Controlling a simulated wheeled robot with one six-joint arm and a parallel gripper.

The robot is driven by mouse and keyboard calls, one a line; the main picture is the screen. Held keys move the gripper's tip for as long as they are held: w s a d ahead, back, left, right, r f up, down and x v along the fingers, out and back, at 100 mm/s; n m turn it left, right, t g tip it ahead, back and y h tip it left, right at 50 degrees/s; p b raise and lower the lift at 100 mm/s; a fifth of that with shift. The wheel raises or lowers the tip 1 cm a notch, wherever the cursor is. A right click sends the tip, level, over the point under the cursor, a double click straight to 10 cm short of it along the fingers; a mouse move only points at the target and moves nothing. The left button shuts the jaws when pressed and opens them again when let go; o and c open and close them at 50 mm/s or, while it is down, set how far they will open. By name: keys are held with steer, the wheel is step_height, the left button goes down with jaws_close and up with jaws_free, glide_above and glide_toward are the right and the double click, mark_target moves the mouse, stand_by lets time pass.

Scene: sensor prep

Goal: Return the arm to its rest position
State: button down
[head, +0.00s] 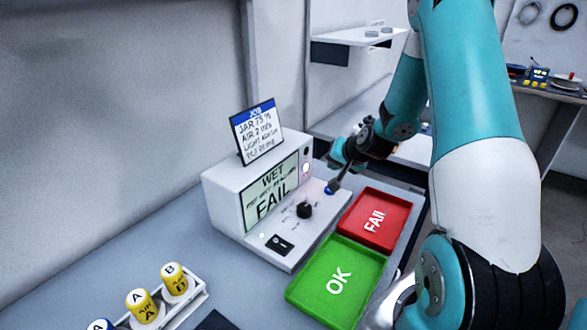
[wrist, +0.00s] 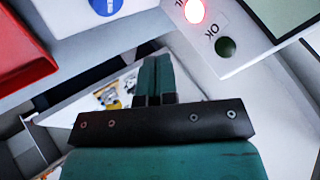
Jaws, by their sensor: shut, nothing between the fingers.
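My teal and white arm reaches from the right side of the head view toward the tester. My gripper (head: 342,168) is in the air at the right edge of the white tester (head: 228,190). In the wrist view my gripper (wrist: 155,62) has its two teal fingers together with nothing between them. The tester's screen (head: 270,193) reads WET and FAIL. A red lamp (wrist: 194,11) is lit beside a dark OK lamp (wrist: 225,47). The fingers appear apart from the tester's face.
A red FAIL tray (head: 388,209) and a green OK tray (head: 352,256) lie empty in front of the tester. A job card (head: 257,132) stands on top of it. Yellow-labelled jars (head: 145,305) sit in a white rack (head: 193,303) at the lower left. A shelf (head: 350,38) is behind.

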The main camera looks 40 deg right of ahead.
steer(key=s+a+r+n+g+y, duration=0.2)
steer(key=a+r+n+y, duration=0.3)
steer(key=a, duration=0.7)
steer(key=s+a+r+n+g, duration=0.25)
steer(key=a+r, duration=0.35)
steer(key=a, duration=0.7)
steer(key=s+a+r+n+g, duration=0.2)
steer(key=s+a+n, duration=0.3)
steer(key=s, duration=0.6)
steer(key=s+a+r+n+g, duration=0.2)
steer(key=s+a+r+n, duration=0.2)
steer(key=s, duration=0.6)
steer(key=shift+s+a+r+n+g, duration=0.3)
steer(key=shift+s+a+n+g, duration=0.1)
steer(key=shift+a, duration=0.8)
